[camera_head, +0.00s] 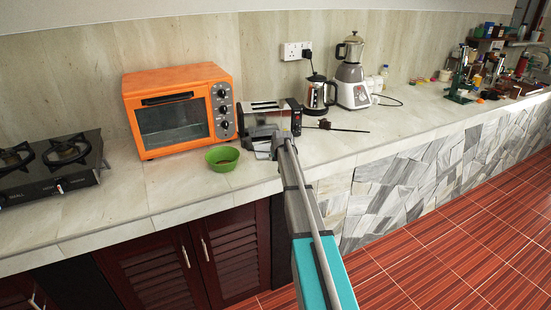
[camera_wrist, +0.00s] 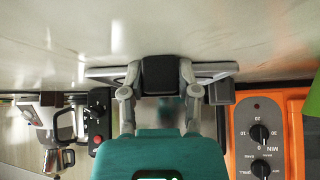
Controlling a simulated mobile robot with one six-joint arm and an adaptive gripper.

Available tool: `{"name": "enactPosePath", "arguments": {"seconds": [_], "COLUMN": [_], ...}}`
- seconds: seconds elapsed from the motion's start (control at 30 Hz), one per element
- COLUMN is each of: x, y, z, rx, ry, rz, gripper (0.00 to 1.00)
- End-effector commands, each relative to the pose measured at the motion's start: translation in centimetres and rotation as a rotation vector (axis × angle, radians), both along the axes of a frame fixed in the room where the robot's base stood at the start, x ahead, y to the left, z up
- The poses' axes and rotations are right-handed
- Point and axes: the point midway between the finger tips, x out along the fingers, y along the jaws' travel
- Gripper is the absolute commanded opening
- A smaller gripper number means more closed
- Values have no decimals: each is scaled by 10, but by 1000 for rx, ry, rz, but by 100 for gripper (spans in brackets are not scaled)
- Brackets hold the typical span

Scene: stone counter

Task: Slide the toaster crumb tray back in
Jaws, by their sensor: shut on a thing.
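The toaster (camera_head: 268,106), silver with a black control end, stands on the counter with its slots facing up. Its black end with a red button also shows in the wrist view (camera_wrist: 98,118). The crumb tray (camera_head: 263,153) is a thin metal sheet low at the toaster's front. In the wrist view the tray (camera_wrist: 213,68) is a grey strip running across behind the fingers. My gripper (camera_head: 278,139) is at the toaster's front, shut on the tray; it also shows in the wrist view (camera_wrist: 160,78). My gripper hides the tray's middle and most of the toaster's front.
A green bowl (camera_head: 222,158) sits just left of the tray. An orange toaster oven (camera_head: 178,108) stands to the left. A kettle (camera_head: 316,94) and a blender (camera_head: 350,75) stand to the right behind a black plug and cord (camera_head: 327,125).

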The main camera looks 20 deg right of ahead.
Motion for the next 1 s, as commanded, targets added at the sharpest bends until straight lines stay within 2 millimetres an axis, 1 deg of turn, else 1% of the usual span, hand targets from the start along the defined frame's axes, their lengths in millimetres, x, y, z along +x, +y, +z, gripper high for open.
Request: {"name": "enactPosePath", "arguments": {"seconds": [0.1, 0.13, 0.27, 0.3, 0.33, 1.0], "x": [0, 0, 0, 0, 0, 0], "y": [0, 0, 0, 0, 0, 0], "z": [-2, -1, -1, -1, -1, -1], "rx": [0, 0, 0, 0, 0, 0], "ry": [0, 0, 0, 0, 0, 0], "rz": [0, 0, 0, 0, 0, 0], "gripper": [0, 45, 69, 77, 82, 82]}}
